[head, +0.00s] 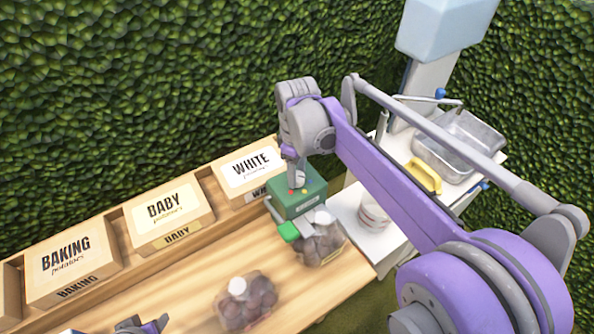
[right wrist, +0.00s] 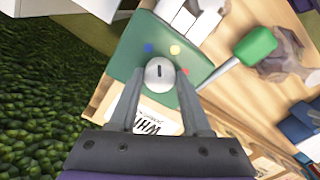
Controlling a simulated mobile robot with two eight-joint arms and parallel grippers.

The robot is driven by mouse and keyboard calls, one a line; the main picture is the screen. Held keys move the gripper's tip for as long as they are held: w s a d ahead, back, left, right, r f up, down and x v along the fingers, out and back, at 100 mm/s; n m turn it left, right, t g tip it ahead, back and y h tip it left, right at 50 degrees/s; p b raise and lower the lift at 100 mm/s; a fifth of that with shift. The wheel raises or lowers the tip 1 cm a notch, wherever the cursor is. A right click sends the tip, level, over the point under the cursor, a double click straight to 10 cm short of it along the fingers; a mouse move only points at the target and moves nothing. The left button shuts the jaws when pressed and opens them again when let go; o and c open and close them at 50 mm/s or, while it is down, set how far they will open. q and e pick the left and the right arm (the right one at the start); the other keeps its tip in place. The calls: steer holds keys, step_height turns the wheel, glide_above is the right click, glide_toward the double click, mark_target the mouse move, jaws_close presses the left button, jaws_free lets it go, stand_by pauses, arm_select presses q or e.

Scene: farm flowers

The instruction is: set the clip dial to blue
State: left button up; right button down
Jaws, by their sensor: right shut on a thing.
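The clip dial (right wrist: 160,75) is a round pale knob with a short dark mark, on top of a green clip machine (head: 290,207). Blue (right wrist: 148,48), yellow (right wrist: 174,50) and red (right wrist: 185,71) dots sit around it. In the right wrist view the mark lies nearly upright in the picture; which end points is unclear. My right gripper (head: 296,177) reaches down from above and is shut on the dial, one finger on each side. My left gripper (head: 142,325) shows only partly at the bottom edge of the head view; its jaws are unclear.
A green lever handle (head: 289,231) sticks out from the machine. A bag of dark potatoes (head: 323,246) stands beside it, another (head: 245,305) nearer on the wooden table (head: 185,275). Labelled potato boxes (head: 165,216) line the back. A sink (head: 455,150) stands right, hedge behind.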

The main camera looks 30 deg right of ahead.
steer(key=shift+n, duration=2.3)
steer(key=shift+c, duration=1.7)
jaws_free()
step_height(320, 180, up, 11)
steer(key=shift+p, duration=0.35)
steer(key=shift+s+f, duration=0.1)
steer(key=shift+f, duration=0.05)
